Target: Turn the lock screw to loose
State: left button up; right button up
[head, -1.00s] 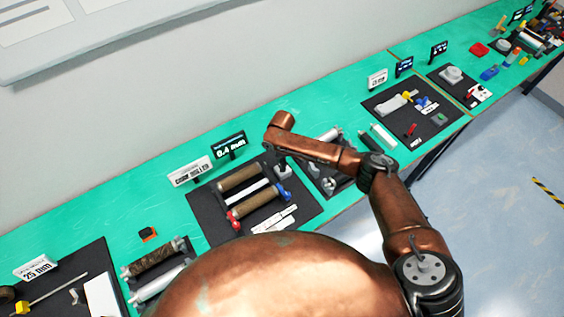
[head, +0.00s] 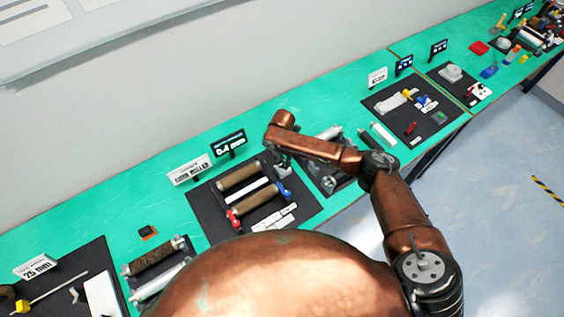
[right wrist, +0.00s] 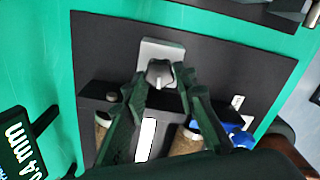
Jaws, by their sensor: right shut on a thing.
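The lock screw (right wrist: 160,72) is a dark grey lobed knob with a pale mark, on a light grey block (right wrist: 160,48) at the end of a small conveyor unit. In the right wrist view my right gripper (right wrist: 161,78) has its two dark fingers closed on the knob's sides. In the head view my right gripper (head: 283,163) is low over the block end of the unit, mostly hidden by my wrist. My left gripper is not in view.
The unit has brown rollers (head: 240,177), a blue part (head: 284,192) and a red part (head: 234,214) on a black mat (head: 207,215). A "0.4 mm" display (head: 229,145) stands behind it. Other stations line the green bench (head: 120,203) on both sides.

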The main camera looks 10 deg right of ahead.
aim_at(282, 164)
jog(key=shift+n, duration=0.6)
jog(key=o, duration=1.2)
jog(key=shift+c, duration=0.2)
notch_tip(282, 164, up, 12)
dwell(0.3)
